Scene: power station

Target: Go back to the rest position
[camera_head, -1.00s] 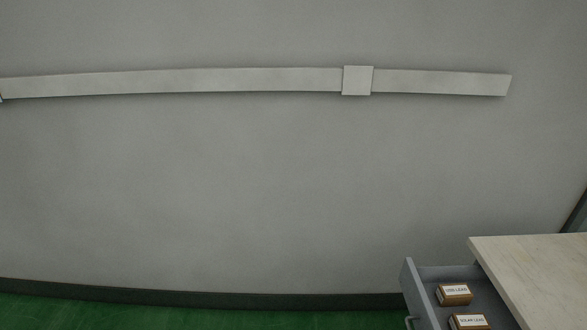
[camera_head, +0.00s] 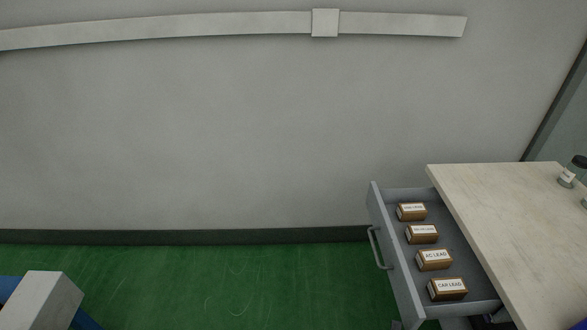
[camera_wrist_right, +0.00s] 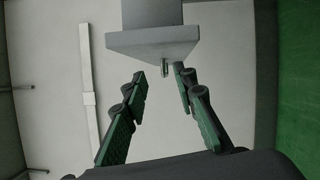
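My right gripper (camera_wrist_right: 160,73) shows in the right wrist view with its two green-padded fingers spread apart and nothing held between them. A grey drawer front (camera_wrist_right: 150,44) with a small handle (camera_wrist_right: 164,68) lies just beyond the fingertips; I cannot tell the exact gap. In the head view neither gripper shows. The open grey drawer (camera_head: 390,245) is there at the right, with its handle (camera_head: 378,249) on the left side. My left gripper is in no view.
The drawer holds several labelled boxes, including AC LEAD (camera_head: 434,260) and CAP LEAD (camera_head: 447,289). A pale tabletop (camera_head: 510,225) is at the right, with a small bottle (camera_head: 568,176) on it. Green floor (camera_head: 240,280) is clear left of the drawer, before a grey wall (camera_head: 200,140).

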